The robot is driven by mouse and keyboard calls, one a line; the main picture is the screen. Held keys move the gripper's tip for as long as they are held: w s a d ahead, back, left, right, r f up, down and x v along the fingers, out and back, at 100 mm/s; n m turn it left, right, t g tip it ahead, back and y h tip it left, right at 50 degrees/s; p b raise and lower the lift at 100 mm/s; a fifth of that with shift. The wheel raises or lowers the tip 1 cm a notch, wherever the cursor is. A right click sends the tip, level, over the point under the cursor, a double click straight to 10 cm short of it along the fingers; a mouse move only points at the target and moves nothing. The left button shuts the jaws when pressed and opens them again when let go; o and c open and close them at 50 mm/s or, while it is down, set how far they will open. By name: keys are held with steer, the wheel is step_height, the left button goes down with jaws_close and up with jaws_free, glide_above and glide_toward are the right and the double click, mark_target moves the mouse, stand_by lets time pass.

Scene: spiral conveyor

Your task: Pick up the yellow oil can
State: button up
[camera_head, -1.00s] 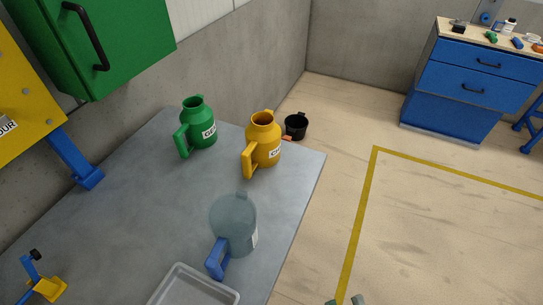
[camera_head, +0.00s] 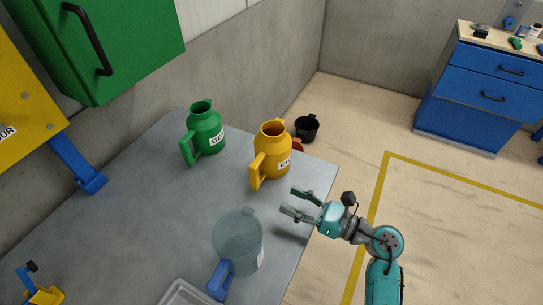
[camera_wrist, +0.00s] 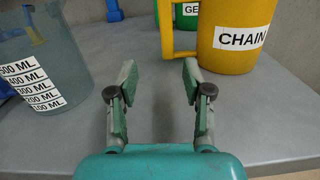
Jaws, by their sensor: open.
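The yellow oil can (camera_head: 272,152) stands upright on the grey table near its right edge, its handle toward the lower left. In the wrist view the yellow oil can (camera_wrist: 240,28) shows at the upper right with a label reading "CHAIN", its top cut off. My gripper (camera_head: 288,201) is open and empty over the table's right edge, in front of the can and apart from it. In the wrist view my gripper's fingers (camera_wrist: 157,78) are spread, with bare table between and beyond them. The can's handle is just beyond the right finger.
A green can (camera_head: 207,131) stands left of the yellow one. A clear measuring jug (camera_head: 238,240) with a blue handle stands close to my gripper's left. A grey tray (camera_head: 186,292) lies at the front of the table (camera_head: 130,215).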

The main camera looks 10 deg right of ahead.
mark_target(258, 182)
steer(key=shift+w+d+n, duration=0.2)
steer(key=shift+w+n, duration=0.1)
steer(key=shift+w, duration=0.1)
steer(key=shift+w+a+f, duration=0.1)
steer(key=shift+w+a, duration=0.05)
steer(key=shift+w, duration=0.1)
steer(key=x, duration=1.1)
steer(key=shift+w+a+f, duration=0.15)
steer(key=shift+w+a, duration=0.05)
jaws_close()
